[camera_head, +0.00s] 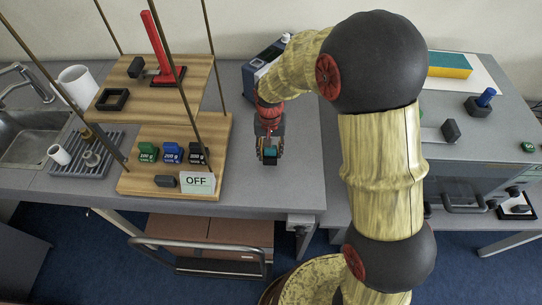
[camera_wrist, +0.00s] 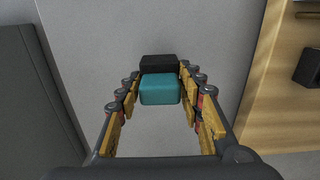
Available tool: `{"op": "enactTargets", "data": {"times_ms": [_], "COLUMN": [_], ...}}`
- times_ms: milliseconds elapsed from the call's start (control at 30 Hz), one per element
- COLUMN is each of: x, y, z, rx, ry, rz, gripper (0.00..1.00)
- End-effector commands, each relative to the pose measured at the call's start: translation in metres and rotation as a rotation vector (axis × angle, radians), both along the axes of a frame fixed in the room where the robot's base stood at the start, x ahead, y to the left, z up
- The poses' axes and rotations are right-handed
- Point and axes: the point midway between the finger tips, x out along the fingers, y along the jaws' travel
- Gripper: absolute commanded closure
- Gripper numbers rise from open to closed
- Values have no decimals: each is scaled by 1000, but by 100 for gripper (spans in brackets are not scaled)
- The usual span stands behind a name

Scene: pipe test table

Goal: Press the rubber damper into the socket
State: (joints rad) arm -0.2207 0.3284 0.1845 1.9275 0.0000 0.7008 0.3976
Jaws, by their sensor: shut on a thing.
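My gripper (camera_head: 268,147) is over the grey table, right of the wooden rack. It is shut on a small block with a teal part (camera_wrist: 160,88) and a black part (camera_wrist: 158,65), which looks like the rubber damper. In the wrist view the block sits between the fingertips of my gripper (camera_wrist: 160,80), its teal face towards the camera. I cannot tell whether it touches the table. A black square frame (camera_head: 101,98) with an open middle lies on the upper wooden board and may be the socket; I cannot tell for sure.
The wooden rack (camera_head: 222,150) has thin upright posts, a red upright part (camera_head: 158,45), several coloured blocks and an OFF sign (camera_head: 197,182). A blue-grey device (camera_head: 262,68) stands behind my gripper. The table (camera_head: 285,190) near my gripper is clear.

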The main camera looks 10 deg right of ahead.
Motion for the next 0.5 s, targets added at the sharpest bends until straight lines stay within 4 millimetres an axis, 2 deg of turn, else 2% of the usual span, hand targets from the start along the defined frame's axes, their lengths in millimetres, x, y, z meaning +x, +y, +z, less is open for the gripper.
{"op": "enactTargets", "data": {"times_ms": [100, 267, 500], "x": [6, 5, 6], "y": [-5, -4, -4], "z": [-11, -33, -34], "rx": [-1, -1, 0], "ry": [1, 2, 0], "rz": [-2, -1, 0], "gripper": [91, 91, 91]}}
